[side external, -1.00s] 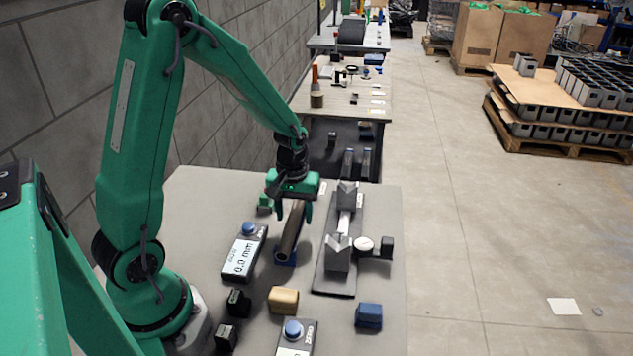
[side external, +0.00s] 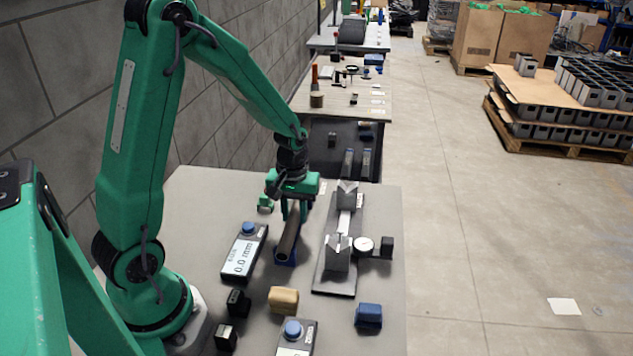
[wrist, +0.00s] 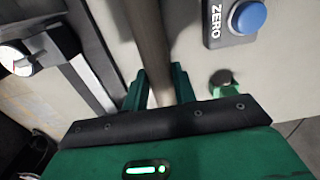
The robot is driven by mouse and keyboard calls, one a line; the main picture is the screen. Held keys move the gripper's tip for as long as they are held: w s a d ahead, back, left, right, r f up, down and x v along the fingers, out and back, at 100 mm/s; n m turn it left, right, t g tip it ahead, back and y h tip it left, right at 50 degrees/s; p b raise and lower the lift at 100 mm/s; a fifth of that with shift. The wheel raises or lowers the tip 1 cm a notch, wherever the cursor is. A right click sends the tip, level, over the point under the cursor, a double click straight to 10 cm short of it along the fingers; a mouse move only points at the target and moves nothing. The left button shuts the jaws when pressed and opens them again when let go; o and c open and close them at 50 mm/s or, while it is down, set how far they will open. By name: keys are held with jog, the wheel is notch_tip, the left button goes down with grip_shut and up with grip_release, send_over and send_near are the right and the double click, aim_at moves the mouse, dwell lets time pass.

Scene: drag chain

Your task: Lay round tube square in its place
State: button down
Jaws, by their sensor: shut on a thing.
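The round tube (side external: 289,237) is a dull grey-brown cylinder. It lies lengthwise near the middle of the table, its near end over a blue support (side external: 286,256). My gripper (side external: 293,211) is shut on the tube near its far end. In the wrist view the tube (wrist: 149,40) runs up between the two green fingers of my gripper (wrist: 160,85). A fixture with two grey V-blocks (side external: 338,253) on a dark base plate (side external: 334,284) stands just right of the tube, and nothing lies in its V notches. The tube's far end is hidden by the gripper.
A round dial gauge (side external: 363,245) sits right of the fixture. A display box (side external: 243,253) with a blue button lies left of the tube. A tan block (side external: 283,299), a blue block (side external: 368,316) and a second display box (side external: 296,338) are nearer. The table's right edge is clear.

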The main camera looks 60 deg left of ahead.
aim_at(295, 212)
jog(key=shift+r, duration=0.15)
jog(key=shift+r, duration=0.8)
notch_tip(295, 212, up, 2)
jog(key=shift+r, duration=0.15)
jog(key=s+d+r, duration=0.3)
jog(key=d+r, duration=0.4)
jog(key=d, duration=0.4)
jog(key=shift+s, duration=0.15)
jog(key=w+a+r, duration=0.1)
jog(key=w+a, duration=0.2)
jog(key=w, duration=0.8)
jog(key=shift+w+r, duration=0.15)
jog(key=shift+w, duration=0.1)
jog(key=shift+f, duration=0.2)
jog(key=shift+f, duration=2.4)
